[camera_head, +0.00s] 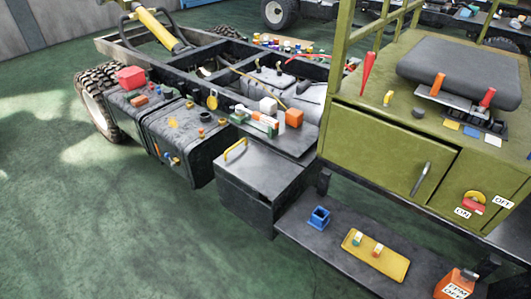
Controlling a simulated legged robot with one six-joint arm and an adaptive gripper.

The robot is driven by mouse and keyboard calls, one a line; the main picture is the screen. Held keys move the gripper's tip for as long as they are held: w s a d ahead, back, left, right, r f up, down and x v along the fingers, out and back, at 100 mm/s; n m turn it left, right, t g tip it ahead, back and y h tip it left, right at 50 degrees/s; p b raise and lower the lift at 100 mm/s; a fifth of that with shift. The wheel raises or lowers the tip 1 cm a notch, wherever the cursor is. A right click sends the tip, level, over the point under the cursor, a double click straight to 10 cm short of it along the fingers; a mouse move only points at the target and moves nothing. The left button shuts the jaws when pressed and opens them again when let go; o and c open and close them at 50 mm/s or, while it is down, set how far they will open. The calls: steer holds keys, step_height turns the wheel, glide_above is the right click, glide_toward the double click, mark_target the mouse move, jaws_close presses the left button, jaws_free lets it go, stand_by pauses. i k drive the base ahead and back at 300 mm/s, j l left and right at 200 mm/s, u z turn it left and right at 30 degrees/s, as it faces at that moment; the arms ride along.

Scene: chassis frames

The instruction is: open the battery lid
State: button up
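A dark grey box with a flat lid (258,170) sits on the side of the chassis frame, at the middle of the view; it looks like the battery box. The lid lies flat and looks shut. A yellow handle (236,149) stands up near the lid's left edge. The box's dark front wall (243,207) shows below the lid. My gripper is not in view, and nothing is seen touching the handle.
Left of the box are dark tanks (180,140) with small parts on top. Behind it a shelf holds an orange block (295,118). Right are a green cabinet (385,155) and a low step with a yellow tray (362,262) and blue part (319,217). The green floor in front is clear.

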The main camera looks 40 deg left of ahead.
mark_target(254, 168)
steer(key=u, duration=1.65)
steer(key=i+j+u, duration=0.1)
steer(key=i, duration=1.7)
